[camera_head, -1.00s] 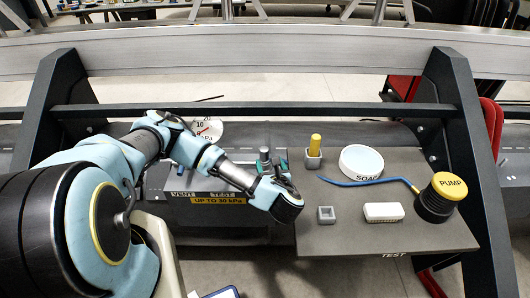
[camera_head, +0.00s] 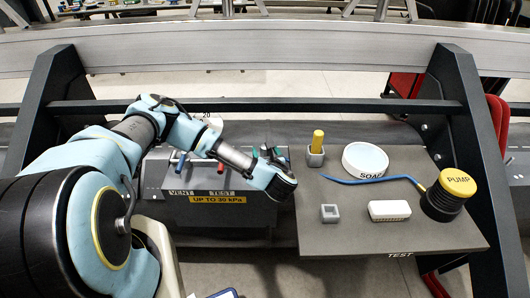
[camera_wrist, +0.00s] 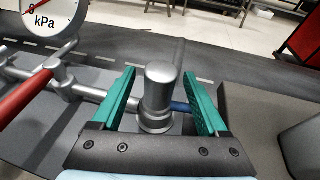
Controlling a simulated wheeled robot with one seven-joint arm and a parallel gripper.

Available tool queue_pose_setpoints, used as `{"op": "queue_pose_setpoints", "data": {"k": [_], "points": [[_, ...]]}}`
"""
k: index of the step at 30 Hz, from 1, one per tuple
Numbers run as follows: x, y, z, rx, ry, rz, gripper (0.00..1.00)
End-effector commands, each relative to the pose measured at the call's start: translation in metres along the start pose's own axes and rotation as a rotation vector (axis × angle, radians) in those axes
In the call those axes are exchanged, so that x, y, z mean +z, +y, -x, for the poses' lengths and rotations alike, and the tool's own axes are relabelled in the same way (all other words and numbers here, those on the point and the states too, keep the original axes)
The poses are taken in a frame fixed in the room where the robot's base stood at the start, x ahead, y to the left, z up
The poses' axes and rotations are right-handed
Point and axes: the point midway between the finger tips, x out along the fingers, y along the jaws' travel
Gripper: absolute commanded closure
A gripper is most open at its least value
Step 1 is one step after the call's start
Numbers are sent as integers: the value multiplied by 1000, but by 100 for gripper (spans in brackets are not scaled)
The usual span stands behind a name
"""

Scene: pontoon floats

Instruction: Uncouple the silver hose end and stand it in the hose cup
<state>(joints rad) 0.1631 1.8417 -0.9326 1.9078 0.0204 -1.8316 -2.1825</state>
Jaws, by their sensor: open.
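A silver upright cylinder (camera_wrist: 158,88), apparently the silver hose end, stands on the silver pipework in the wrist view. My gripper (camera_wrist: 160,78) is open, with one teal finger on each side of the cylinder. Gaps show on both sides, so it does not grip it. A short blue piece (camera_wrist: 182,106) shows right of the cylinder; how it joins is hidden. In the head view my gripper (camera_head: 271,154) is over the right end of the dark box and mostly hides the cylinder. A small grey square cup (camera_head: 329,213), possibly the hose cup, stands empty on the board.
A second grey cup (camera_head: 315,158) holds a yellow piece (camera_head: 318,140). A red lever (camera_wrist: 28,100) and gauge (camera_wrist: 45,18) are left of my gripper.

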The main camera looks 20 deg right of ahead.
Motion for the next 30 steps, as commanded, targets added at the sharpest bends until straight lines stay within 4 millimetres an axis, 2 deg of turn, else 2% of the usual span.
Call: {"op": "queue_pose_setpoints", "data": {"k": [1, 6, 14, 30], "points": [[6, 1, -7, 3, -3, -2, 23], [3, 1, -27, 1, -1, -1, 23], [1, 1, -31, 0, 0, -1, 23], [1, 1, -30, 0, 0, -1, 82]]}}
